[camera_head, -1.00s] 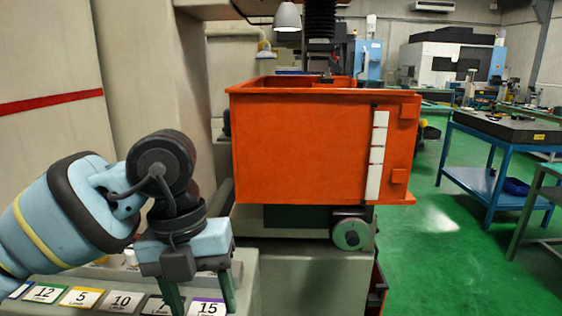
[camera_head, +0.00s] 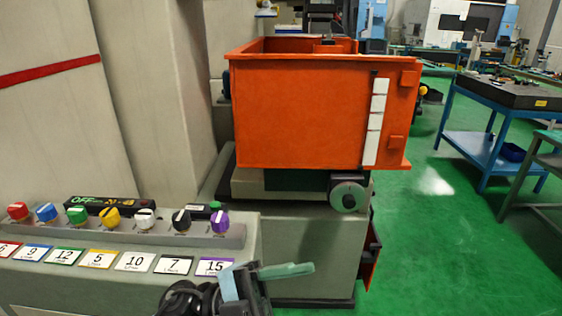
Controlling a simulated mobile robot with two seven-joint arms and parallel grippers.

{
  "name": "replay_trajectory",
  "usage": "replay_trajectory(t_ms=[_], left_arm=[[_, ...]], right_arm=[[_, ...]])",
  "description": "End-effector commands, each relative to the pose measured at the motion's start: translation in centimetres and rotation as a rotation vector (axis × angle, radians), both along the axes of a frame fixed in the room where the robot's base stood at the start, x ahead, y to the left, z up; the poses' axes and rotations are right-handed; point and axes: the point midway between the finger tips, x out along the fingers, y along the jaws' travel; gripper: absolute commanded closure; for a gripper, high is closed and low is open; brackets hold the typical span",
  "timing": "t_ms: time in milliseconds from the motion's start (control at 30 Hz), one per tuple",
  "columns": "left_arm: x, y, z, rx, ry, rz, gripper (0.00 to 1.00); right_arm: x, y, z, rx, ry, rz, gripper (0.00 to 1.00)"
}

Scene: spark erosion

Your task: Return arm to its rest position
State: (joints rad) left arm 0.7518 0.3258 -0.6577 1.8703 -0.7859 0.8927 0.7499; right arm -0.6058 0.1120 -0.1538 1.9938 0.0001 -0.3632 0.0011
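My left gripper (camera_head: 268,272) is at the bottom of the head view, low in front of the control panel's right end. My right gripper is out of view.
A control panel (camera_head: 130,232) with several coloured knobs and numbered labels stands at the lower left. An orange tank (camera_head: 300,115) sits on the machine behind it. A blue table (camera_head: 515,93) stands right, with clear green floor (camera_head: 440,240) before it.

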Motion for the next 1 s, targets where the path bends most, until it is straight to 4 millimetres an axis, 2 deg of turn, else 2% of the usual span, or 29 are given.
replay_trajectory(t_ms=[167, 267, 400, 533, 667, 767, 900, 1000], left_arm=[[2.4, 2.4, -2.1, -0.155, 0.249, 0.252, 0.42], [3.6, 4.3, -4.5, -0.202, 0.395, 0.406, 0.42], [4.4, 7.5, -9.3, -0.223, 0.606, 0.622, 0.42], [3.6, 10.7, -15.0, -0.194, 0.81, 0.819, 0.42], [1.1, 14.0, -21.2, -0.12, 1.019, 1.0, 0.42], [-2.3, 16.4, -26.1, -0.035, 1.184, 1.124, 0.42], [-8.4, 19.4, -32.0, 0.109, 1.398, 1.26, 0.42], [-12.8, 20.9, -34.9, 0.208, 1.522, 1.321, 0.42]], right_arm=[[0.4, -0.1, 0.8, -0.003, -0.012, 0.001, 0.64], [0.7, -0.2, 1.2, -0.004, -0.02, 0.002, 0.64], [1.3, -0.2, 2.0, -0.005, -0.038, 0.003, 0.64], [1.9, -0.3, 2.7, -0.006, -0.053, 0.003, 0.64], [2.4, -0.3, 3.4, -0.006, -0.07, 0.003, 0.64], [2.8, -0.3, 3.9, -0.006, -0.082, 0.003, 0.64], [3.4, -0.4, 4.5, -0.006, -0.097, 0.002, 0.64], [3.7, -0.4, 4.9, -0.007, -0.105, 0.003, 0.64]])
